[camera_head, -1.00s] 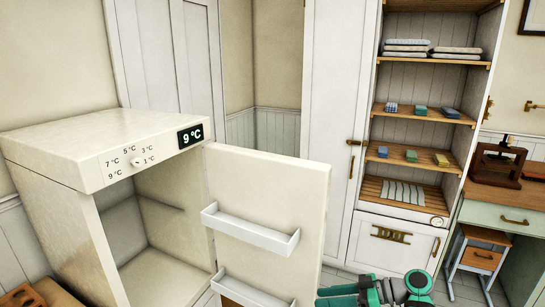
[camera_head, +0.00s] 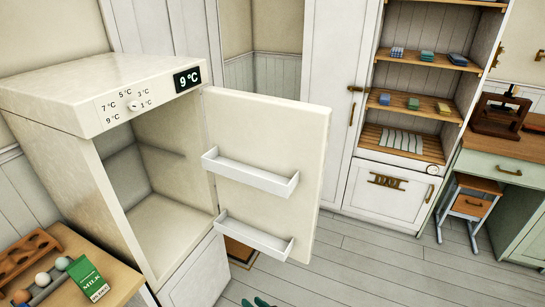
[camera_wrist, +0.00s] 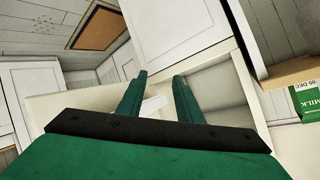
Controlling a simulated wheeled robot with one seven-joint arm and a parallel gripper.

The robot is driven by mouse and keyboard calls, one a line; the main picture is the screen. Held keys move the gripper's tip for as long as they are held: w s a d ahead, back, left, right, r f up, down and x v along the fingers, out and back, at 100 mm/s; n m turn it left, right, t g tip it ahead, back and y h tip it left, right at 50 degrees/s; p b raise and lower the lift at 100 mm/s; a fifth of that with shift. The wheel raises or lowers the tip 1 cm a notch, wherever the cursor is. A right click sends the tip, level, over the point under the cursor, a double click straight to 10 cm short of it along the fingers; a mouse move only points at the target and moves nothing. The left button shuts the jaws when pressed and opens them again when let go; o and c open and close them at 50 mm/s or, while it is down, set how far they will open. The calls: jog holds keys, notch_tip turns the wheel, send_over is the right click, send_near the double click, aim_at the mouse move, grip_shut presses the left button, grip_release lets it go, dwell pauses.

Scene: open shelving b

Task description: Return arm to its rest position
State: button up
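My gripper (camera_wrist: 160,77) shows in the wrist view with its two green fingers apart and nothing between them. Beyond the fingers are pale panels and edges, apparently of the fridge. In the head view only small green tips of my arm or gripper show at the bottom edge, and the rest of the arm is out of frame.
The white fridge (camera_head: 98,85) stands at left with its door (camera_head: 265,150) swung open. A wooden counter (camera_head: 120,283) at lower left holds a green milk carton (camera_head: 88,279), an egg holder (camera_head: 28,257) and eggs. Shelving (camera_head: 415,120) stands behind. Floor (camera_head: 380,265) at lower right is clear.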

jog(key=s+f+m+t+h, duration=0.2)
jog(key=s+m+h, duration=0.3)
jog(key=s, duration=1.7)
jog(key=s+d+r+n+t+h, duration=0.1)
jog(key=s+d+r, duration=0.2)
jog(key=s+r, duration=0.5)
jog(key=s+d+r+n+t+h, duration=0.2)
jog(key=s+d+r, duration=0.1)
jog(key=s+r, duration=0.6)
notch_tip(320, 180, up, 4)
jog(key=shift+d+r+t, duration=0.1)
jog(key=shift+d+t, duration=0.15)
jog(key=shift+t, duration=0.05)
jog(key=shift+s, duration=0.1)
